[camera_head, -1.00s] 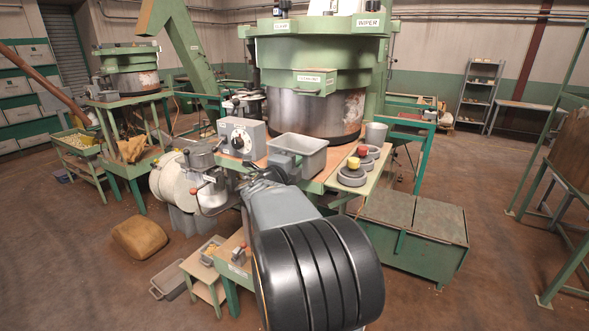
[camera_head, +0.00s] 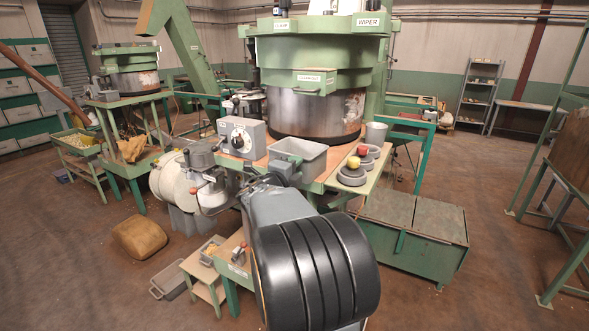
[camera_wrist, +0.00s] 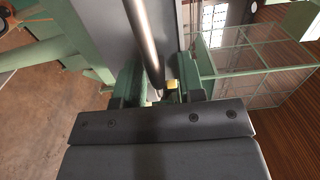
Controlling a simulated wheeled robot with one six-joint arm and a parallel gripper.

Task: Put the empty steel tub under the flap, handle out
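The steel tub (camera_head: 317,160), a grey open box, stands on the bench below the big drum. Its inside looks empty. The flap (camera_head: 315,82), a green box front with a bar handle and a label that seems to read clean-out, juts out above and behind the tub. My gripper (camera_head: 282,172) is at the tub's near left side, mostly hidden by my arm. In the wrist view my gripper (camera_wrist: 160,88) has its fingers apart. A round metal bar (camera_wrist: 148,45), probably the tub's handle, runs between them before a grey panel; contact is unclear.
A grey control box (camera_head: 240,137) stands left of the tub. Round grey dishes (camera_head: 352,178) with a yellow and a red item stand to its right. A grey pail (camera_head: 376,134) is behind them. A green chest (camera_head: 415,225) stands on the floor at right.

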